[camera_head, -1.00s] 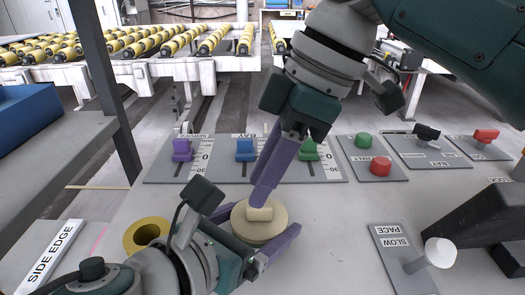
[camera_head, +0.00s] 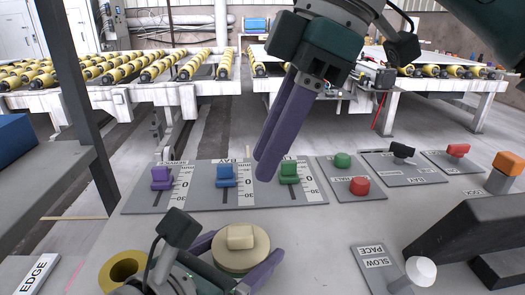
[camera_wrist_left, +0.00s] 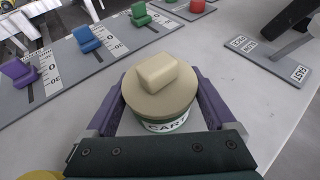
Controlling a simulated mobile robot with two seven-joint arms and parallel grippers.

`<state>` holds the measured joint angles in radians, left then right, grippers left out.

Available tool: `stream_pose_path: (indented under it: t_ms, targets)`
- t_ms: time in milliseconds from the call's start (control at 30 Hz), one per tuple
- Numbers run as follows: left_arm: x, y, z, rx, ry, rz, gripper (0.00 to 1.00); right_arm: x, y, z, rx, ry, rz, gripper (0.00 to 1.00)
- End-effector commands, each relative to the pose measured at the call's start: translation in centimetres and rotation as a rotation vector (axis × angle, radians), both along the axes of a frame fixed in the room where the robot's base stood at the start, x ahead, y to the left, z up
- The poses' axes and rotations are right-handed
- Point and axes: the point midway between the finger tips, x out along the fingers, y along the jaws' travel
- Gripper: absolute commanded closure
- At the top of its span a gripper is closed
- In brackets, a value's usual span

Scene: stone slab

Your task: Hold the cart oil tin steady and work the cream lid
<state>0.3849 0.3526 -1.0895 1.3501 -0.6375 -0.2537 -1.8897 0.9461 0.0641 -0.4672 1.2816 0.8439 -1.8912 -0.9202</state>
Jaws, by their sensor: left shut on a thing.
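The cart oil tin (camera_wrist_left: 166,126) stands upright on the bench, its white label reading "CART" in the left wrist view. The round cream lid (camera_head: 240,258) with its raised block-shaped knob sits on top of the tin. My left gripper (camera_head: 247,246) is shut on the tin, one purple finger on each side. In the left wrist view these fingers (camera_wrist_left: 160,88) flank the tin just below the lid (camera_wrist_left: 150,104). My right gripper (camera_head: 262,168) hangs above and behind the lid, clear of it. Its fingers nearly overlap from here, so I cannot tell their opening.
A yellow ring-shaped thing (camera_head: 122,266) lies left of the tin. Purple (camera_head: 161,178), blue (camera_head: 226,176) and green (camera_head: 289,172) sliders stand behind it. Red (camera_head: 360,186) and green buttons and a white-knobbed lever (camera_head: 420,270) are to the right.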

Motion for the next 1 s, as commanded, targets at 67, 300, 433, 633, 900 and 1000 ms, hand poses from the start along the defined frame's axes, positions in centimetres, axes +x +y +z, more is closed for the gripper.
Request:
stream_pose_path:
  t_ms: [67,300,433,633,900,1000]
  targets:
    - [0.0,0.0,0.0,0.000,0.000,0.000,1.00,0.0,0.0,0.0,0.000,0.000,0.000,0.68]
    - [0.0,0.0,0.0,0.000,0.000,0.000,0.00,0.0,0.0,0.0,0.001,0.000,0.000,0.68]
    - [0.0,0.0,0.0,0.000,0.000,0.000,0.00,0.0,0.0,0.0,0.001,0.000,0.000,0.68]
    - [-0.8,0.7,0.4,0.001,-0.002,-0.001,0.00,0.0,0.0,0.0,0.001,0.000,0.000,0.68]
    - [-4.3,3.2,2.1,0.003,0.002,0.000,0.00,0.0,0.0,-0.1,0.001,0.000,0.000,0.68]
    - [-5.8,4.3,2.8,0.003,0.002,0.000,0.00,0.0,0.0,-0.1,0.001,0.000,0.000,0.68]
